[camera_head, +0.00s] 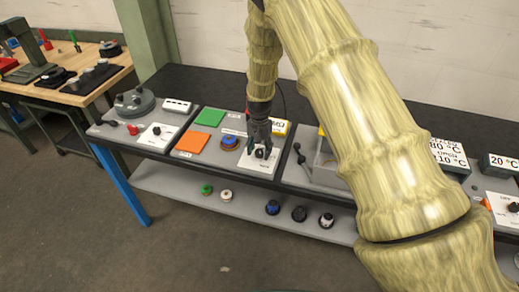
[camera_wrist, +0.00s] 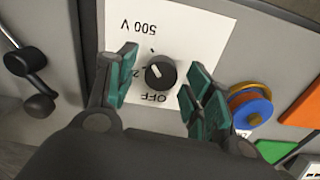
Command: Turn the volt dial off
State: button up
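The volt dial (camera_wrist: 160,73) is a round black knob with a white mark on a white plate (camera_wrist: 191,28). In the wrist view the plate reads "500 V" and "OFF", both upside down. The mark does not clearly point at OFF. My gripper (camera_wrist: 161,66) is open, with its teal finger pads on either side of the dial and gaps between pads and knob. In the head view my gripper (camera_head: 259,136) points down over the dial (camera_head: 262,153), partly hiding its plate (camera_head: 262,164).
An orange and blue round part (camera_wrist: 249,106) is close beside the right fingers. A black lever with a ball end (camera_wrist: 27,65) is on the left in the wrist view. Green (camera_head: 210,117) and orange (camera_head: 191,143) squares lie on the neighbouring panel. Several knobs sit on the lower shelf (camera_head: 240,198).

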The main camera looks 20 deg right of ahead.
jog(key=c, duration=0.8)
jog(key=shift+c, duration=0.2)
